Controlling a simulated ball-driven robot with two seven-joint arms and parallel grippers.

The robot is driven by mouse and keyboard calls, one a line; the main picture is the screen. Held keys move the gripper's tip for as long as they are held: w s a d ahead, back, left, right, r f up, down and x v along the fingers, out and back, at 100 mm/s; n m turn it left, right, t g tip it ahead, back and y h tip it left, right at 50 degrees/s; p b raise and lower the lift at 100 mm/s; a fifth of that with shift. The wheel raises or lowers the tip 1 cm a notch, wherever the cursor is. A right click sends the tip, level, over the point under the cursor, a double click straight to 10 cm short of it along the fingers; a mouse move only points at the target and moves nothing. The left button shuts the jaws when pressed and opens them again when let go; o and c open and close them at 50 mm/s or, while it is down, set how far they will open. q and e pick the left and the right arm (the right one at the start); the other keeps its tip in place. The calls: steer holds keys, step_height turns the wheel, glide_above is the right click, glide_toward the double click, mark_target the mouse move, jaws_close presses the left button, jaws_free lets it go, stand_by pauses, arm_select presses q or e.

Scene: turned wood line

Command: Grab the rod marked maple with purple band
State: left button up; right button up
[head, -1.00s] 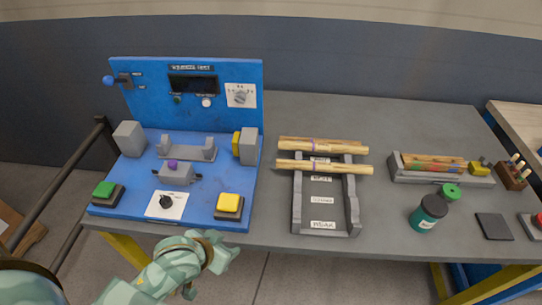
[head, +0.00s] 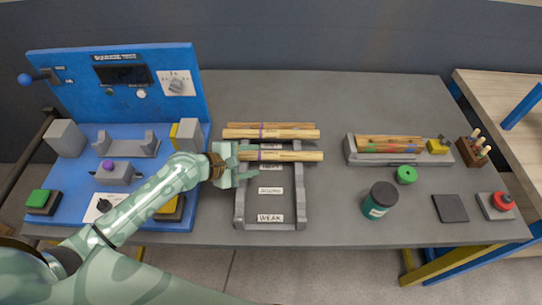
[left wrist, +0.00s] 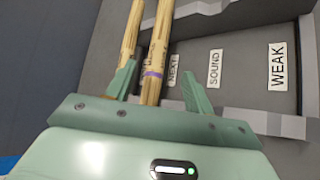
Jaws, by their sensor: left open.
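A pale rod with a purple band (head: 295,156) lies across the grey rack (head: 299,205), nearest to me. In the left wrist view the banded rod (left wrist: 155,60) passes between the fingers, with small writing too blurred to read. Another pale rod with a purple band (head: 290,134) lies just behind it, and a browner rod (head: 285,126) lies behind that. My left gripper (head: 252,166) is open at the left end of the front rod. In the left wrist view the gripper (left wrist: 158,88) has a gap between each finger and the rod. My right gripper is out of view.
A blue test machine (head: 60,100) stands at left, partly behind my arm. A grey tray with coloured rods (head: 352,152), a teal jar (head: 380,200), a green disc (head: 405,175), a dark pad (head: 450,208) and a red button (head: 502,201) are at right.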

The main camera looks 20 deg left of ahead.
mark_target(270, 157)
arm_select(q)
steer(key=shift+x, duration=0.9)
steer(key=shift+d, duration=0.4)
steer(key=shift+w+d+f+b, duration=0.15)
steer(key=shift+w+b, duration=0.05)
steer(key=shift+b, duration=0.15)
steer(key=w+f+b, duration=0.1)
steer(key=w+d+f+b, duration=0.1)
steer(key=w, duration=0.1)
steer(key=shift+w+d+f, duration=0.1)
steer(key=shift+f, duration=0.05)
steer(key=shift+w+d+f, duration=0.1)
steer(key=shift+w+d, duration=0.2)
steer(key=shift+d, duration=0.1)
steer(key=shift+a, duration=0.1)
steer(key=c, duration=1.1)
steer(key=shift+c, duration=0.2)
